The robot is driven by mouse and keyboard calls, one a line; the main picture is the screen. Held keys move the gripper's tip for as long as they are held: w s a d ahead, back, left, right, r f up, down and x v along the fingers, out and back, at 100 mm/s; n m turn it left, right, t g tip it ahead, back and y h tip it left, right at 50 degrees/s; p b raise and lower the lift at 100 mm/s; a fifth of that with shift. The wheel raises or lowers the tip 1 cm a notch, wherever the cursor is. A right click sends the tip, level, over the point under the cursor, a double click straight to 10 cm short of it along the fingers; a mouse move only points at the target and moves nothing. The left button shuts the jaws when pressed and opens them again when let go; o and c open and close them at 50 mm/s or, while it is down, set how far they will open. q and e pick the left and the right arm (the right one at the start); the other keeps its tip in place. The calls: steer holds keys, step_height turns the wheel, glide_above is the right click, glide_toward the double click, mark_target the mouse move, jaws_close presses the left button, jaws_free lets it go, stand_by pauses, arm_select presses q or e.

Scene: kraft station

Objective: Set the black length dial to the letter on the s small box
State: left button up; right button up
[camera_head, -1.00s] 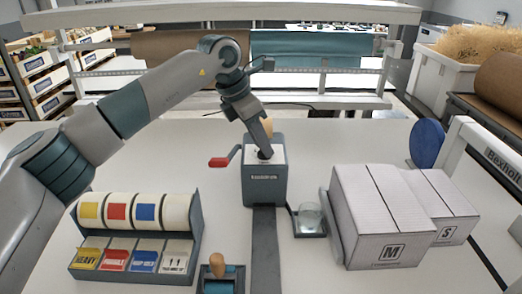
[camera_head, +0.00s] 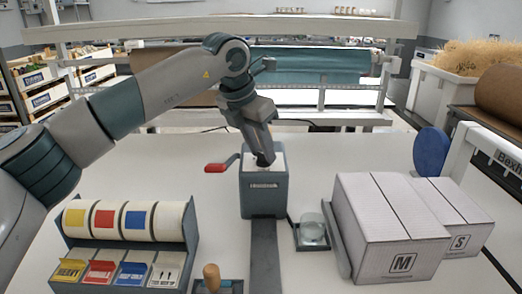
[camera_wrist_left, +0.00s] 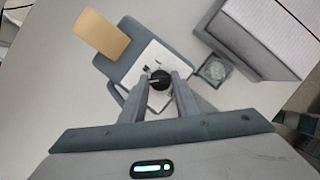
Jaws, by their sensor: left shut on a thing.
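The black length dial (camera_wrist_left: 160,80) sits on the white top plate of the grey dispenser (camera_head: 264,195), which stands mid-table. My left gripper (camera_head: 264,160) reaches down onto it from above; in the left wrist view its fingers (camera_wrist_left: 160,88) are shut on the dial, one on each side. The letters around the dial are too small to read. The s small box (camera_head: 467,243), white with a printed S, stands at the right, behind and beside a larger box marked M (camera_head: 403,263). My right gripper is not in view.
A red-handled crank (camera_head: 216,168) sticks out left of the dispenser. A small glass on a dark tray (camera_head: 312,228) stands to its right. A label roll rack (camera_head: 185,220) is at the front left, with a wooden-knobbed tool (camera_head: 211,277) near the front edge.

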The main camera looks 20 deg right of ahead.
arm_select(q)
steer(key=shift+r, duration=0.1)
steer(key=o, duration=1)
steer(key=shift+o, duration=0.2)
steer(key=shift+a+r, duration=0.2)
steer(key=shift+r, duration=0.25)
steer(key=b+v, duration=0.2)
steer(key=v, duration=1.4)
steer(key=shift+s+b, duration=0.15)
steer(key=shift+b, duration=0.15)
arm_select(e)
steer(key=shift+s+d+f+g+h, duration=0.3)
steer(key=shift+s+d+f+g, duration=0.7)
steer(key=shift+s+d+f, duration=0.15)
arm_select(q)
steer(key=shift+a+r, duration=0.1)
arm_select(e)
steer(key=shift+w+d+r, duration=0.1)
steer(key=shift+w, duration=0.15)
